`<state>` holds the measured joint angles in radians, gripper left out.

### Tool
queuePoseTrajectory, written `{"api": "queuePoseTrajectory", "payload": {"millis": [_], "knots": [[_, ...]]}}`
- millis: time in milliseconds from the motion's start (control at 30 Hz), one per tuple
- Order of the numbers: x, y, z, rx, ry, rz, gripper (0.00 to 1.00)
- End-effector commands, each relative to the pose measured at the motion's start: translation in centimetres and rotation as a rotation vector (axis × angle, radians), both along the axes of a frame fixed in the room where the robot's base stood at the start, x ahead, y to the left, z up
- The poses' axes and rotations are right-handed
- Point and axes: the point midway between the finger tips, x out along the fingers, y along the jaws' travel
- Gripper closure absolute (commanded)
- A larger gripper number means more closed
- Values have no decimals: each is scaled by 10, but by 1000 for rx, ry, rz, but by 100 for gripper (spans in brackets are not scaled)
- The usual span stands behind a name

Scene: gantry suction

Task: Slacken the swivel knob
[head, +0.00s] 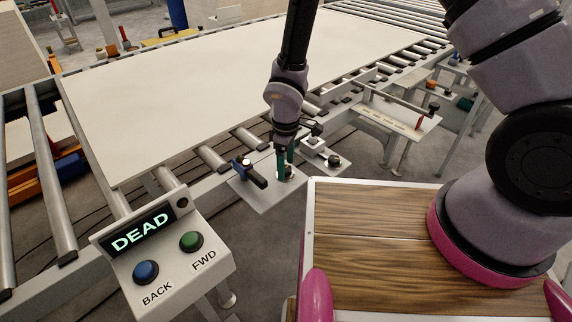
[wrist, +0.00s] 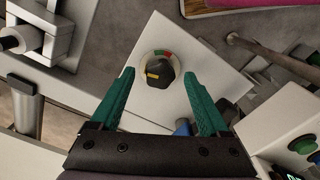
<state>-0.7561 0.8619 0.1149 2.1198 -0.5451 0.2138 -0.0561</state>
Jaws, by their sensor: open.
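A dark faceted knob (wrist: 160,72) with a yellow mark sits on a round base with a red and green band, on a light plate (wrist: 185,32). I cannot tell for sure that this is the swivel knob. My gripper (wrist: 160,64) is open, with one teal finger to each side of the knob in the wrist view. Its tips look apart from the knob; how far down they reach is unclear. In the head view my gripper (head: 285,170) points down over the same plate (head: 262,197), and its fingers partly hide the knob.
The roller conveyor holds a large pale board (head: 220,75). A control box (head: 170,265) with BACK and FWD buttons reads DEAD.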

Motion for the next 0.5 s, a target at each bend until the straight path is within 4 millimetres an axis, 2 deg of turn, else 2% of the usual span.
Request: {"api": "queuePoseTrajectory", "payload": {"millis": [300,500], "knots": [[1,0,59,3,-3,-2,21],[1,0,91,1,-2,-2,21]]}}
